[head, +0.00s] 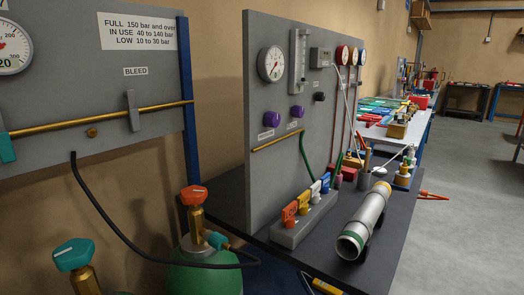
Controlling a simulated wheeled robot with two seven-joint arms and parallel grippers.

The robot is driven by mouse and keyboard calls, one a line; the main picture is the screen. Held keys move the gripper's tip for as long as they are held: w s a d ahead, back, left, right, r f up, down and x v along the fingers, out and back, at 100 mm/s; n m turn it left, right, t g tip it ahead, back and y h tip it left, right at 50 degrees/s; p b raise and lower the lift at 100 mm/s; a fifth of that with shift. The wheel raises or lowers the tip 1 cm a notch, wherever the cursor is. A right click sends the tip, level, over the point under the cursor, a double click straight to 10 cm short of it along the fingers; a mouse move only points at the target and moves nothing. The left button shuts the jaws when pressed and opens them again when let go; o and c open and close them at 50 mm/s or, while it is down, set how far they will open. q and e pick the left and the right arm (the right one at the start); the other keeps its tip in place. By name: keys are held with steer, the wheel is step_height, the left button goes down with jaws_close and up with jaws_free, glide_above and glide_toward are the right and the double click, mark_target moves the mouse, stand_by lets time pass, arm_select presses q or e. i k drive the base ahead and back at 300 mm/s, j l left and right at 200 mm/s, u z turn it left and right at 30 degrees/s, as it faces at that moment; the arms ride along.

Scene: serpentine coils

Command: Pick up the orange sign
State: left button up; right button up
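No thing in the head view is clearly marked as the orange sign. The nearest match is an orange tag-like piece (289,213) at the near end of a grey block (290,236) on the dark bench. Neither of my grippers shows in this view.
A silver cylinder (364,222) lies right of the block on the dark bench (397,232). A grey gauge panel (285,110) rises behind. Green gas bottles (208,270) with orange and teal valves stand at front left, with a black hose.

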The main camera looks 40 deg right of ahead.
mark_target(288, 218)
steer(key=k+l+z, duration=0.15)
steer(key=l+z, duration=0.25)
steer(key=k+l+z, duration=0.1)
steer(key=l+z, duration=0.15)
steer(key=z, duration=0.15)
steer(key=l+z, duration=0.4)
